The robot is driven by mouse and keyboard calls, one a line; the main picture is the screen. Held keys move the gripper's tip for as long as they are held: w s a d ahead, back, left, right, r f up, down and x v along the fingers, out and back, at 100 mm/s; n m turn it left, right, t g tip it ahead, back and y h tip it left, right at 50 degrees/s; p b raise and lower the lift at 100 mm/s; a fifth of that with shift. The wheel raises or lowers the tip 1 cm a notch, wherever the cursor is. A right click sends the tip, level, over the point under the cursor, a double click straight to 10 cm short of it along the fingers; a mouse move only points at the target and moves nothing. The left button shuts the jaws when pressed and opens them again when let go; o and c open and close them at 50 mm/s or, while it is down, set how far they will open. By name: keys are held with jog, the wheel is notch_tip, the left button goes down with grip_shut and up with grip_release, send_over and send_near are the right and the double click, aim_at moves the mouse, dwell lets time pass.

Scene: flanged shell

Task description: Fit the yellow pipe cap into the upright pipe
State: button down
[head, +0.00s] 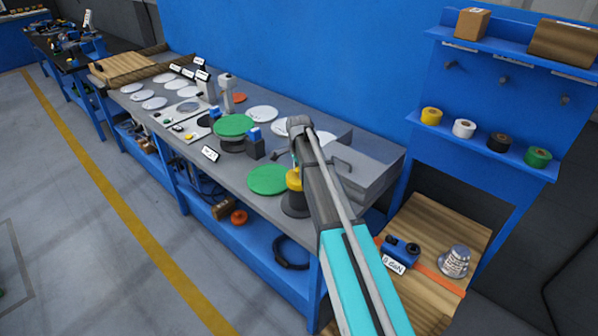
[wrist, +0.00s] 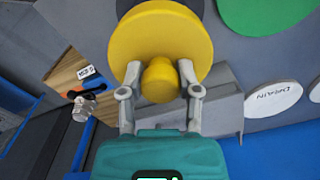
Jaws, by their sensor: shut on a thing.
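The yellow pipe cap (wrist: 160,35) fills the top middle of the wrist view, with its wide disc facing away from me and its round knob towards me. My gripper (wrist: 160,84) is shut on the knob, one finger on each side. In the head view the cap (head: 293,181) shows as a small yellow patch beside my arm. Right below it stands a dark upright pipe (head: 294,205) on the grey bench, partly covered by my arm. I cannot tell whether the cap touches the pipe. The cap hides most of what lies beyond it in the wrist view.
A green disc (head: 267,180) lies left of the pipe, and another green disc (head: 233,125) sits on a stand. A grey block (head: 370,165) stands close on the right. White labelled discs (wrist: 272,97) lie on the bench (head: 222,172).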

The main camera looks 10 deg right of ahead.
jog(key=shift+f+b, duration=0.8)
jog(key=shift+f, duration=0.05)
jog(key=shift+c, duration=1.1)
grip_release()
jog(key=shift+r, duration=0.1)
notch_tip(320, 180, up, 9)
jog(key=p, duration=0.9)
jog(key=shift+r, duration=0.1)
dwell(0.3)
jog(key=s+f+n+b, duration=0.1)
jog(key=s+f+n, duration=0.1)
jog(key=s+n, duration=1.3)
jog(key=s+a, duration=0.1)
jog(key=s, duration=1.3)
jog(key=shift+b, duration=0.3)
